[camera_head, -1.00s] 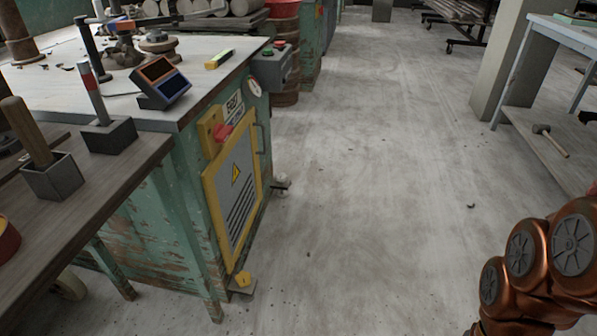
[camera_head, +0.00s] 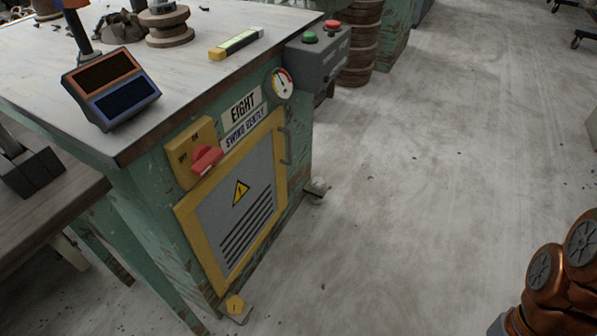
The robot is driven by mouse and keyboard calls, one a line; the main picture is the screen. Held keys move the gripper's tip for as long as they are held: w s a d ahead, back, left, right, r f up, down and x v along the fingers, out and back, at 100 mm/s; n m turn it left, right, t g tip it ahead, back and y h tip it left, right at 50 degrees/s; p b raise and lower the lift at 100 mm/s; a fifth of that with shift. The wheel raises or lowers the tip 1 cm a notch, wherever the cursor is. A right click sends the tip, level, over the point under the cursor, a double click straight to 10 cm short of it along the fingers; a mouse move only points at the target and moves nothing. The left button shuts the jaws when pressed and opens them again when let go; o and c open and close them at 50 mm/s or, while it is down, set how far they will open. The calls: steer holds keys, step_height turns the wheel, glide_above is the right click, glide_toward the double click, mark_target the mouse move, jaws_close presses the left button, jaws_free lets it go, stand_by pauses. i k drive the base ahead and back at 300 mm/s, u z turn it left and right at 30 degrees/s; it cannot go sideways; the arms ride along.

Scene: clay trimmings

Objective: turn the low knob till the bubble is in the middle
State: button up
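A low yellow knob (camera_head: 235,305) sits at the foot of the green cabinet's near right corner, close to the floor. A spirit level (camera_head: 236,44) with a yellow end and a pale body lies on the worktop near its right edge. Its bubble is too small to make out. My gripper is out of view. Only copper-coloured links of my arm show at the lower right, well apart from the knob.
The green cabinet's front has a yellow-framed panel (camera_head: 238,205), a red switch (camera_head: 206,159), a gauge (camera_head: 282,83) and a handle (camera_head: 285,146). A button box (camera_head: 320,55) juts out on the right. A pale foot (camera_head: 317,187) stands farther back. The floor (camera_head: 420,190) to the right is clear.

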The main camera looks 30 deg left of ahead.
mark_target(318, 182)
steer(key=u, duration=0.9)
steer(key=i, duration=0.9)
steer(key=u, duration=1)
